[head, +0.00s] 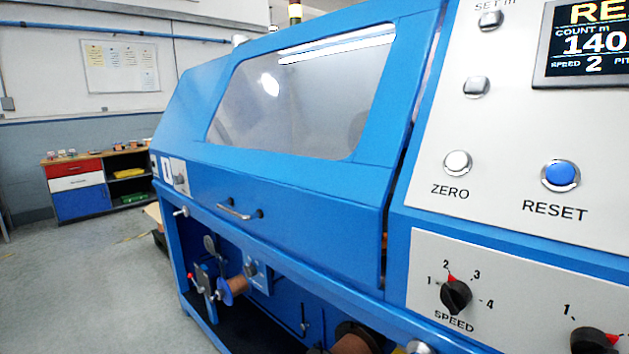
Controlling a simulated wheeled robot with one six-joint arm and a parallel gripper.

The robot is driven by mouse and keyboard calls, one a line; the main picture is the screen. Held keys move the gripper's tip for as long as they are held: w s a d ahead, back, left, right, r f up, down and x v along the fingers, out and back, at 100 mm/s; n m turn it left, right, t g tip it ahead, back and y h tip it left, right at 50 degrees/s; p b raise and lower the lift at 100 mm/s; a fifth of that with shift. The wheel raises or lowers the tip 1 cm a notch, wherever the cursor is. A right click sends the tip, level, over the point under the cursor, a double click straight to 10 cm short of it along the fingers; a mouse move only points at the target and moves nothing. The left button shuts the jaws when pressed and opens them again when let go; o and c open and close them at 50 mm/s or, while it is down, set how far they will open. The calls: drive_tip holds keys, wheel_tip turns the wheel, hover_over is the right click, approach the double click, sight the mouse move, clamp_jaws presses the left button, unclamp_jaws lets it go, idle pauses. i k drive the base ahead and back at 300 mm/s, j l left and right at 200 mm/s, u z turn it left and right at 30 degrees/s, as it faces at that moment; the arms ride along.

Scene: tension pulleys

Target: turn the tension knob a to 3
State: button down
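I cannot make out a label reading tension A on any knob in view. A black knob labelled SPEED (456,296) sits on the right panel, with marks 1 to 4 and its red pointer near 2. A second black knob (592,341) is cut off at the bottom right corner; a 1 shows to its upper left and its label is out of frame. At the machine's far left end, a pale plate (174,176) carries a small fitting too small to read. My gripper is not in view.
The blue machine has a windowed cover (300,95) with a bar handle (239,212). Spools (236,287) sit in the open bay below. ZERO (457,164) and RESET (561,176) buttons and a display (590,45) are at right. Open floor (70,280) lies at left.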

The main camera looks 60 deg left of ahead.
sight(179, 180)
drive_tip(key=u, duration=0.4)
drive_tip(key=j+u, duration=0.1)
drive_tip(key=u, duration=0.75)
drive_tip(key=i+u, duration=0.1)
drive_tip(key=u, duration=0.35)
drive_tip(key=j+u, duration=0.1)
drive_tip(key=u, duration=0.75)
drive_tip(key=i+l, duration=0.05)
